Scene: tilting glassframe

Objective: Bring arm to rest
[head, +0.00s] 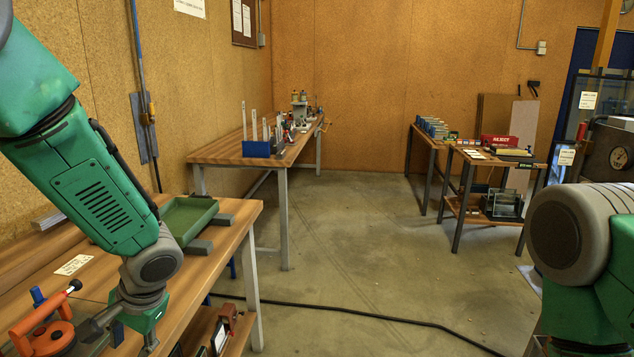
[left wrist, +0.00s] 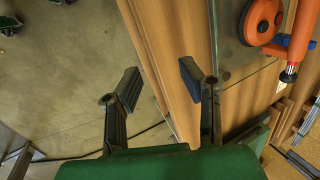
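My left arm comes in from the left in the head view and reaches down over the near wooden workbench (head: 225,240). My left gripper (left wrist: 160,78) has its two dark fingers spread apart with nothing between them. It hangs near the bench's front edge, with bench wood and floor below it. In the head view its fingers are mostly cut off or hidden at the bottom. An orange round-based tool with a handle (left wrist: 262,18) lies beside the gripper, apart from it, and also shows in the head view (head: 50,338). Only part of my right arm shows at right; its gripper is out of frame.
A green tray (head: 187,218) sits on the near bench. Small items stand on its lower shelf. A second bench (head: 235,150) stands behind, with tables (head: 480,158) at back right. A black cable (head: 375,316) crosses the otherwise open middle floor.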

